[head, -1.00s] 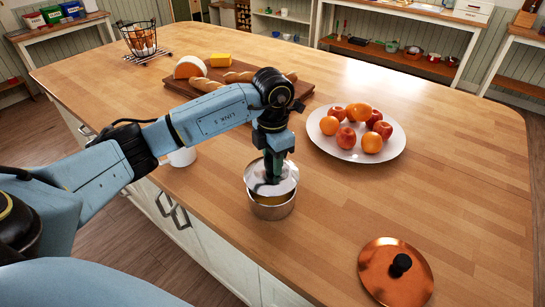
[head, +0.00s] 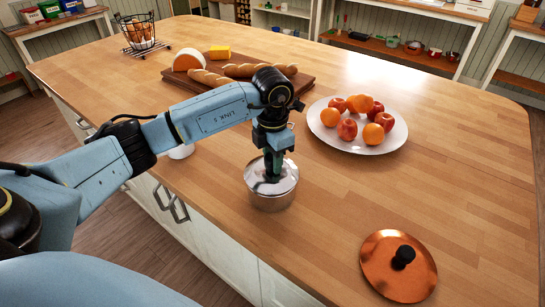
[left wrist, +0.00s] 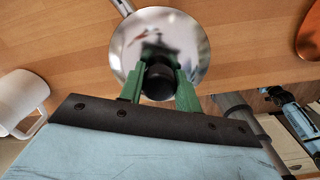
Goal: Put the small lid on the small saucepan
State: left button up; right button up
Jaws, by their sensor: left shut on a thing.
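The small saucepan (head: 271,201) is a steel pot standing upright near the front edge of the wooden island. The small lid (head: 289,181) is shiny steel and lies level over the pot's mouth, with its rim at the pot's rim. In the left wrist view the lid (left wrist: 133,40) is a mirror-like disc with a dark knob (left wrist: 157,82). My left gripper (head: 270,177) points straight down and is shut on that knob; its green fingers (left wrist: 159,92) stand on either side. The lid hides the inside of the saucepan. My right gripper is not in view.
A larger copper lid (head: 378,262) with a black knob lies to the right. A white fruit plate (head: 346,145) and a board with bread (head: 299,88) are behind. A white mug (left wrist: 22,100) stands close by, partly hidden in the head view.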

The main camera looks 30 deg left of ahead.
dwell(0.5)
pick_arm(q)
jog(key=shift+f+b, duration=0.45)
jog(key=shift+f, duration=0.2)
jog(key=o, duration=1.1)
jog(key=shift+o, duration=0.2)
jog(key=shift+r+p, duration=2.05)
jog(key=shift+r, duration=1)
